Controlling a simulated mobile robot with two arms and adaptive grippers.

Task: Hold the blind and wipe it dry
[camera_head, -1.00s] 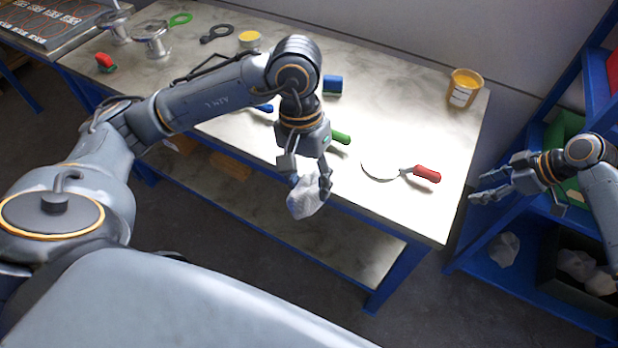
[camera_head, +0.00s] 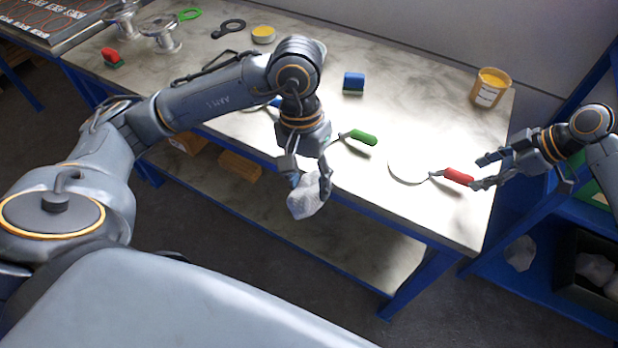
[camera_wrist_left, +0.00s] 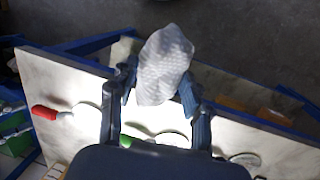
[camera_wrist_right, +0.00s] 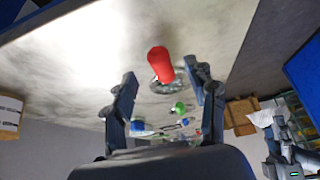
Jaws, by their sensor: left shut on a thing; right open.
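The blind with a red handle (camera_head: 459,177) lies on the table, its thin round plate (camera_head: 405,172) to the left of the handle. The red handle also shows in the right wrist view (camera_wrist_right: 160,60), between the two fingers in the picture. My right gripper (camera_head: 480,172) is open at the handle's end; whether it touches it I cannot tell. My left gripper (camera_head: 308,180) is shut on a crumpled white cloth (camera_head: 304,203), held by the table's front edge. The cloth also shows in the left wrist view (camera_wrist_left: 164,62).
A green-handled tool (camera_head: 362,137) lies left of the blind, and a blue block-like thing (camera_head: 353,83) behind it. A yellow tub (camera_head: 490,87) stands at the back right corner. Metal flanged vessels (camera_head: 163,35) stand far left. A blue shelf (camera_head: 545,235) is at right.

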